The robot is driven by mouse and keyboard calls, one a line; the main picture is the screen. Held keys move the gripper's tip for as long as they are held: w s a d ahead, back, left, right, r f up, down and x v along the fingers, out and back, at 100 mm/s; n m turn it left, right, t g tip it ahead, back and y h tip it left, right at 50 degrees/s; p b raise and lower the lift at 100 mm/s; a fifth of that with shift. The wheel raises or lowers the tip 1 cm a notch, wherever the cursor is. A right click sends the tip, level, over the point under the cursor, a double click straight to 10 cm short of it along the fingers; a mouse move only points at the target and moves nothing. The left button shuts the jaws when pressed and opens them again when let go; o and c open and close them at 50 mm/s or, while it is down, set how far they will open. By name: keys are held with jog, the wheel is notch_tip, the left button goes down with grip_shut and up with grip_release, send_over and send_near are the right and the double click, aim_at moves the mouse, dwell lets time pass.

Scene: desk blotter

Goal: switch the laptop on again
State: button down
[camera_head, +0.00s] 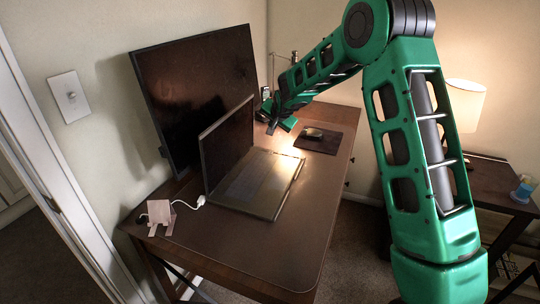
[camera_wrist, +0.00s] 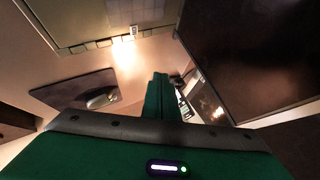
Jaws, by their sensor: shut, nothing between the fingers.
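The laptop stands open on the desk, its screen (camera_head: 228,142) dark and its base (camera_head: 258,185) flat. Part of the laptop (camera_wrist: 95,22) shows at the top left of the wrist view, with some keys near the top edge. My gripper (camera_head: 279,124) is shut and empty, above the desk beyond the laptop's far end, apart from it. In the wrist view my shut fingers (camera_wrist: 159,84) point toward the desk between the laptop and the monitor. I cannot make out a power button in either view.
A large dark monitor (camera_head: 195,95) stands behind the laptop. A mouse (camera_head: 312,132) lies on a dark pad (camera_head: 330,141) at the far right. A pink stand (camera_head: 161,213) and a white cable plug (camera_head: 200,201) are at the near left. The desk's front right (camera_head: 285,245) is clear.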

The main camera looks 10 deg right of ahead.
aim_at(272, 154)
jog(key=shift+w+a, duration=0.15)
jog(key=shift+f, duration=0.1)
jog(key=shift+f, duration=4.3)
jog(key=shift+f, duration=0.2)
jog(key=shift+f, duration=0.2)
